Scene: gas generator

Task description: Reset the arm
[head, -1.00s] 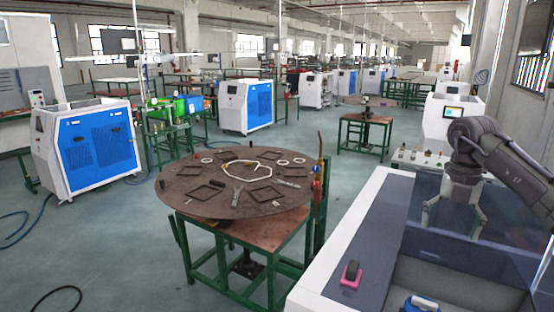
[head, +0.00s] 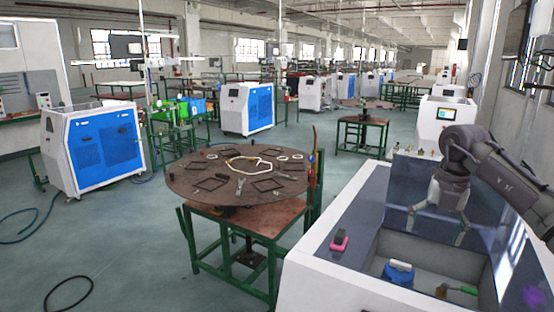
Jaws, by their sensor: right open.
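My right gripper (head: 436,226) hangs from the dark grey arm that comes in from the right. Its fingers are spread apart, point down and hold nothing. It is above the open white cabinet (head: 310,262) at the lower right, over the recess in its top. My left gripper is not in view.
Inside the cabinet lie a blue part (head: 398,270) and a green part (head: 460,291). A pink and black switch (head: 339,240) sits on the cabinet's dark top. A round brown table (head: 215,193) with flat frames stands to the left.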

